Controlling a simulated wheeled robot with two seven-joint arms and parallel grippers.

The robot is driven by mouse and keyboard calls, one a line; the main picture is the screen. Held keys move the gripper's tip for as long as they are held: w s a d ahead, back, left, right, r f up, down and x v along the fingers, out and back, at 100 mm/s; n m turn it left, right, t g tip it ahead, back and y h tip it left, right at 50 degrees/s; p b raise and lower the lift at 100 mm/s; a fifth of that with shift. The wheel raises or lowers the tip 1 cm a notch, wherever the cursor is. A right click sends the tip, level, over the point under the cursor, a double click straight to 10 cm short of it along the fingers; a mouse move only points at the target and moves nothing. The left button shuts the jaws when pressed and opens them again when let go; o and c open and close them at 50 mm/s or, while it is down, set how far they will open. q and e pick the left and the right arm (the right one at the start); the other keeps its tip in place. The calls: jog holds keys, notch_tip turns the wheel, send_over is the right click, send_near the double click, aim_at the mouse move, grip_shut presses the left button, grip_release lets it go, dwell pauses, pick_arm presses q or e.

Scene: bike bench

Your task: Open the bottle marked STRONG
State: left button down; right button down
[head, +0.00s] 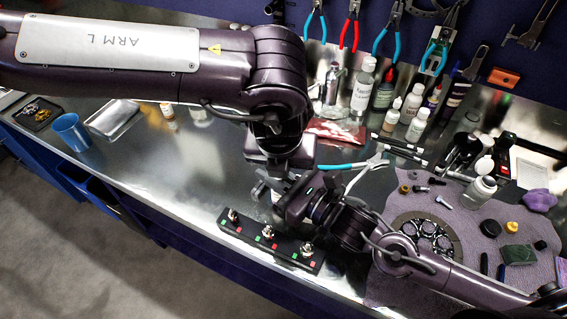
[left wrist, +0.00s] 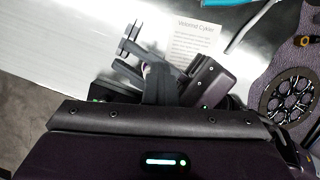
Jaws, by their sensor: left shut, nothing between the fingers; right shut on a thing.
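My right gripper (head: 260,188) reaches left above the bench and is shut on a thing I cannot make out. It also shows in the left wrist view (left wrist: 130,48). My left gripper (head: 278,165) points down close beside it, shut and empty, its fingertips mostly hidden.
A black switch strip (head: 270,242) lies below my grippers. A printed sheet (left wrist: 195,38) lies beneath them. A purple mat (head: 395,290) with a round chainring part and small items covers the right.

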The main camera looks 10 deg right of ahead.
pick_arm(q)
jog(key=shift+w+a, duration=0.15)
jog(key=shift+a, duration=0.05)
dwell(0.6)
jog(key=c, duration=1.8)
grip_release()
jog(key=shift+a, duration=0.1)
jog(key=shift+o, duration=0.2)
